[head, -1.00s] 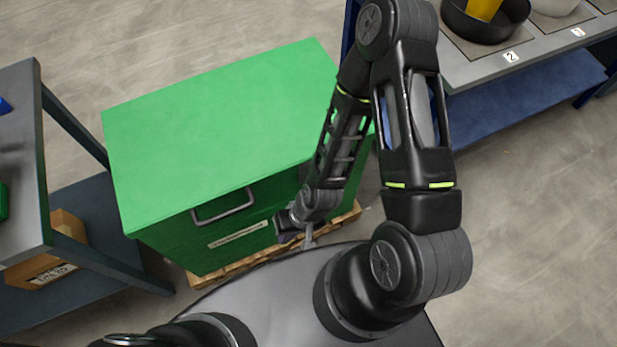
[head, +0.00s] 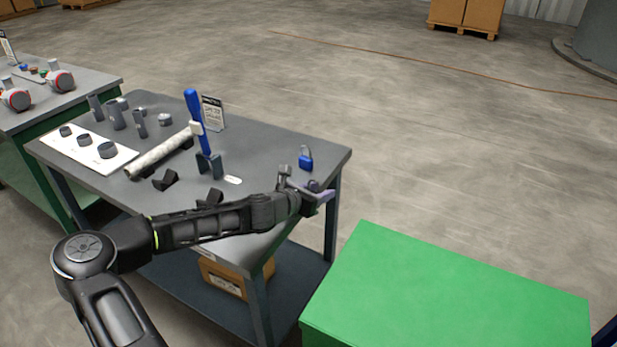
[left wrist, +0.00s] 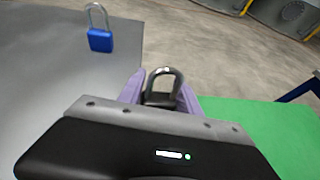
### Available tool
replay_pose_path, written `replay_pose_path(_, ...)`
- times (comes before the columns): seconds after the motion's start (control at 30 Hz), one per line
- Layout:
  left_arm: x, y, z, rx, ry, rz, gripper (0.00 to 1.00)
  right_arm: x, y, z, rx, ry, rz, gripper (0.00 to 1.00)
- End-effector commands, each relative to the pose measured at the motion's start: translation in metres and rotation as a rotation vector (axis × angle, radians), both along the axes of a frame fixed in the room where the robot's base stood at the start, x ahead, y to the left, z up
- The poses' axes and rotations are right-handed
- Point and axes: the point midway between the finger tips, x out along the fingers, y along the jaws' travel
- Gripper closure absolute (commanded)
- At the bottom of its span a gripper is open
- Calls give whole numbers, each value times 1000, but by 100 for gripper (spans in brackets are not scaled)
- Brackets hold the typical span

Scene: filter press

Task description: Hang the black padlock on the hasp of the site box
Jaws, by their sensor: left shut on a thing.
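My left gripper (head: 316,193), with purple fingers, is over the right end of the grey workbench in the head view. It is shut on the black padlock (left wrist: 158,99), which shows in the left wrist view between the fingers, its metal shackle pointing up and away. The green site box (head: 450,290) is to the right of the gripper in the head view, only its top and part of a side showing. The hasp is out of view. My right gripper is not in view.
A blue padlock (head: 306,162) stands on the workbench (head: 262,150) just behind my left gripper. A floor gap separates bench and box.

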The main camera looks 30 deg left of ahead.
Motion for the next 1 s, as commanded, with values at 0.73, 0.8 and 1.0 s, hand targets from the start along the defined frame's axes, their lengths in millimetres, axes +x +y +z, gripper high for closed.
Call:
replay_pose_path(0.73,-55,-173,31,2,-2,118,100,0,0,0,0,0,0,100)
replay_pose_path(0.8,-56,-174,32,2,-1,120,100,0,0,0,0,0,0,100)
replay_pose_path(1.0,-56,-173,32,1,-1,121,100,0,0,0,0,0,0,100)
